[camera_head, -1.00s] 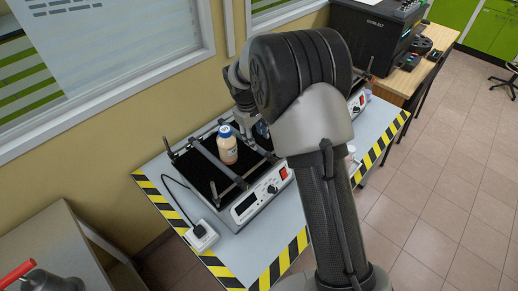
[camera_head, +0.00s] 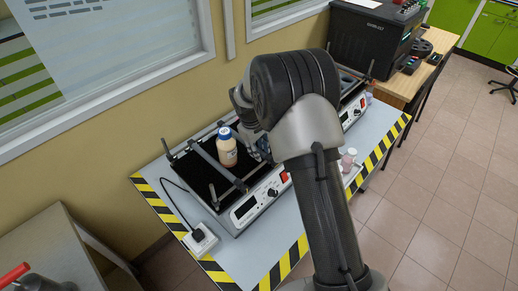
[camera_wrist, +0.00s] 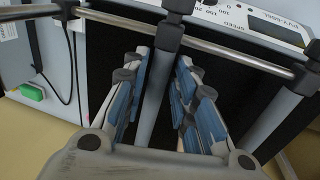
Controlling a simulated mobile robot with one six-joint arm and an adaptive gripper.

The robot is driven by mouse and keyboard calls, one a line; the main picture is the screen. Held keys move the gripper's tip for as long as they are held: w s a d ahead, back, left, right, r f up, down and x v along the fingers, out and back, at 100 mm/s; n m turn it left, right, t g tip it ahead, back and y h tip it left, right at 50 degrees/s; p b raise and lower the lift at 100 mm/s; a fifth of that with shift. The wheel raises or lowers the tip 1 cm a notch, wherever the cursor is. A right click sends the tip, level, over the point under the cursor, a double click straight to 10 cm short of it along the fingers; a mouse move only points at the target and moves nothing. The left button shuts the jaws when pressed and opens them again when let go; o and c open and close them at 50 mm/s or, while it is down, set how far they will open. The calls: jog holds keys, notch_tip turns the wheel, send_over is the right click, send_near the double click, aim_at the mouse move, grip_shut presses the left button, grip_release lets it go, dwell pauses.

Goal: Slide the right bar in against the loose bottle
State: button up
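The loose bottle (camera_head: 226,151), amber with a blue cap, stands upright on the black shaker platform (camera_head: 196,178). A grey bar (camera_head: 207,161) runs along its left side. My gripper (camera_wrist: 160,68) is at the right of the bottle, partly hidden by my arm in the head view. In the wrist view its two blue-padded fingers are apart, one on each side of a grey bar (camera_wrist: 156,92), which appears to be the right bar. Narrow gaps show between pads and bar. The bottle does not show in the wrist view.
Another bar (camera_wrist: 280,113) and a cross rod (camera_wrist: 225,52) show in the wrist view. The shaker's control panel (camera_head: 258,202) faces the front. A second shaker and small bottles (camera_head: 348,158) stand to the right.

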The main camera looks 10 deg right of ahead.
grip_shut()
jog(key=s+a, duration=0.2)
jog(key=a, duration=0.1)
jog(key=s+a, duration=0.1)
jog(key=shift+a, duration=0.15)
jog(key=shift+w, duration=0.1)
jog(key=shift+o, duration=2)
grip_release()
notch_tip(320, 180, up, 12)
jog(key=s+a, duration=0.1)
jog(key=a, duration=0.1)
jog(key=shift+s, duration=0.2)
